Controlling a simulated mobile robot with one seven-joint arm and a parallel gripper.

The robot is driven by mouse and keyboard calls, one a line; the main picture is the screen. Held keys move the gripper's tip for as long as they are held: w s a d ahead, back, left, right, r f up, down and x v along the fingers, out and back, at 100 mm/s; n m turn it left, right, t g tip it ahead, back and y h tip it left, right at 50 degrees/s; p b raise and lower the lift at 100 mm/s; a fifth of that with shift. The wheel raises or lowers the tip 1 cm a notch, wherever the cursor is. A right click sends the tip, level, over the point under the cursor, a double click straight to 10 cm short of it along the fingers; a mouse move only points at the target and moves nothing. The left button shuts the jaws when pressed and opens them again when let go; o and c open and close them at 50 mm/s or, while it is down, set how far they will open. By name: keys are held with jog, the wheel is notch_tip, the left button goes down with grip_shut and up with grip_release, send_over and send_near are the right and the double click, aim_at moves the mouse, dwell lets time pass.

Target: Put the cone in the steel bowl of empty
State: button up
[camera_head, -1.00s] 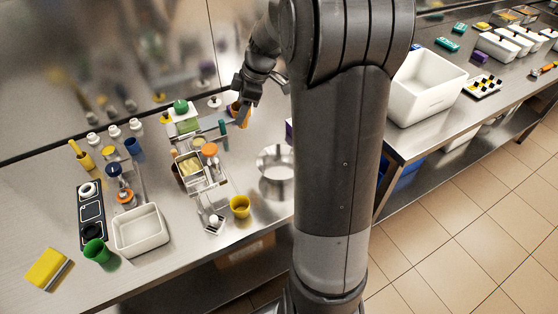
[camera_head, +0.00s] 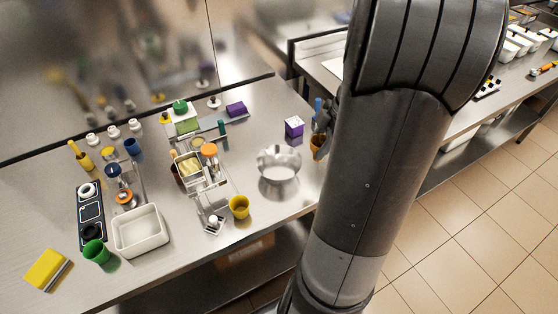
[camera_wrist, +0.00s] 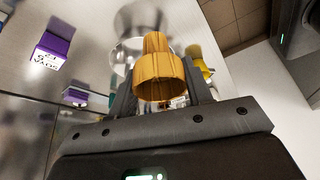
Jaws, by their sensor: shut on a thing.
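The cone (camera_wrist: 157,72) is orange-tan and ribbed, with a wide collar. My gripper (camera_wrist: 160,92) is shut on it in the wrist view, one finger at each side. In the head view the cone (camera_head: 317,146) shows small at my gripper (camera_head: 321,125), partly hidden by my arm. The steel bowl (camera_head: 277,186) is shiny and round and stands near the table's front right. My gripper is to the right of the bowl and apart from it. In the wrist view the bowl (camera_wrist: 126,52) shows behind the cone, partly hidden by it.
A purple box (camera_head: 293,127) stands behind the bowl, near my gripper. A yellow cup (camera_head: 239,207) is left of the bowl. A white tray (camera_head: 140,232), a green cup (camera_head: 97,252) and several small containers crowd the left. Bare steel surrounds the bowl's back side.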

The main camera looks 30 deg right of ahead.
jog(key=shift+w+a+f, duration=1.25)
jog(key=shift+w+f, duration=0.2)
jog(key=shift+f, duration=0.4)
jog(key=shift+w+a+f, duration=1.3)
jog(key=shift+w+f, duration=0.15)
jog(key=shift+f, duration=0.45)
jog(key=shift+w+a+f, duration=1.25)
jog(key=shift+w+f, duration=0.2)
jog(key=shift+f, duration=0.4)
jog(key=shift+f, duration=0.15)
jog(key=o, duration=0.9)
